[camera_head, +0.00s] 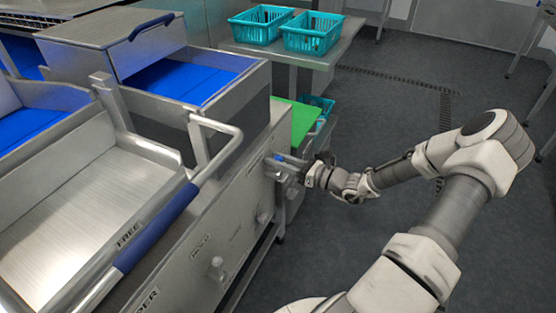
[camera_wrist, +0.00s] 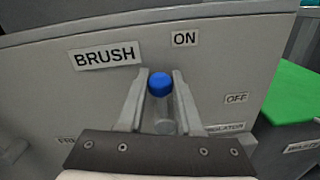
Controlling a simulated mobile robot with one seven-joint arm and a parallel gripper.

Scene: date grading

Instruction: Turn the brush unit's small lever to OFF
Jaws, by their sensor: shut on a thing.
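The brush unit's small lever has a blue knob (camera_wrist: 159,84), seen in the wrist view between the two fingers of my gripper (camera_wrist: 161,76). The gripper is shut on it. A grey round part shows just below the knob, partly between the fingers. The ON label (camera_wrist: 184,39) is above and to the right of the knob. The OFF label (camera_wrist: 236,98) is farther right and a little lower. The BRUSH label (camera_wrist: 105,55) is to the upper left. In the head view my gripper (camera_head: 283,163) is at the machine's side panel, and its fingers mostly hide the lever.
Other knobs (camera_head: 216,268) stick out of the same panel nearer the camera. A blue-gripped handle (camera_head: 158,228) runs along the machine's top edge. A green surface (camera_wrist: 295,92) lies right of the panel. Teal crates (camera_head: 312,33) stand on a table behind. The floor at right is open.

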